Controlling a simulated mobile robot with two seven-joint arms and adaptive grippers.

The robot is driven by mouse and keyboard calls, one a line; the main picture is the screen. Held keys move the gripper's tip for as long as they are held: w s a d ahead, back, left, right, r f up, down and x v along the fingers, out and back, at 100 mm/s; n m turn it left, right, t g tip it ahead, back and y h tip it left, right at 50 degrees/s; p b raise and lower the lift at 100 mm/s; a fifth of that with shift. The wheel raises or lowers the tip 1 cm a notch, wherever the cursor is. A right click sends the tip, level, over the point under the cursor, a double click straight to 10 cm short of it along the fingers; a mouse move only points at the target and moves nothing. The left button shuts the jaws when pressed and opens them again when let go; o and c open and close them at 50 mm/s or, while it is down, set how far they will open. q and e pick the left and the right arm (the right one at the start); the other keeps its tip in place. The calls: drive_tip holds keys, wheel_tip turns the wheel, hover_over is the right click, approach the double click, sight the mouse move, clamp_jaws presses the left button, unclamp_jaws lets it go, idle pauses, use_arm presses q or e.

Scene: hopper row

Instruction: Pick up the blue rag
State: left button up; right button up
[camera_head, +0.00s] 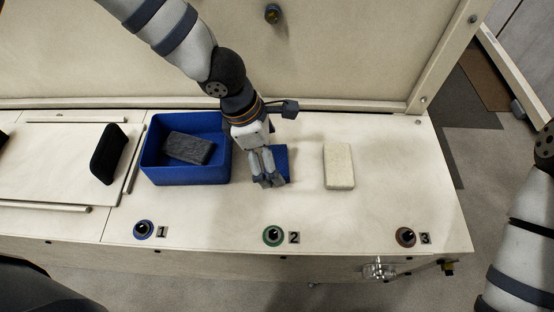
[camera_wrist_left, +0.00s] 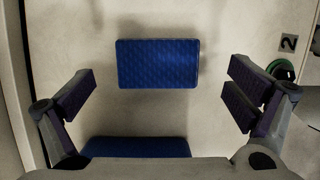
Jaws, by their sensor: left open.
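The blue rag (camera_head: 283,165) lies flat on the pale bench top, partly hidden by my left gripper in the head view. In the left wrist view the rag (camera_wrist_left: 157,63) shows whole, a textured blue rectangle centred between the finger lines and slightly beyond the fingertips. My left gripper (camera_head: 267,184) points down over the rag's left part, its fingers (camera_wrist_left: 160,97) spread wide with nothing between them. A second blue textured patch (camera_wrist_left: 135,147) shows at the bottom of the wrist view, cut off by the gripper; I cannot tell what it is. My right gripper is out of view.
A blue bin (camera_head: 188,178) with a dark grey block (camera_head: 188,148) in it stands left of the gripper. A cream block (camera_head: 338,166) lies to the right. Knobs (camera_head: 273,235) numbered 1 to 3 line the front edge. An upright panel (camera_head: 330,60) closes the back.

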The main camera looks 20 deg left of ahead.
use_arm(q)
drive_tip(key=shift+x, duration=1.05)
drive_tip(key=shift+w, duration=0.15)
drive_tip(key=c, duration=1.2)
drive_tip(key=shift+c, duration=0.2)
wheel_tip(320, 180, up, 10)
drive_tip(key=shift+p, duration=0.4)
drive_tip(key=o, duration=0.4)
drive_tip(key=c, duration=0.5)
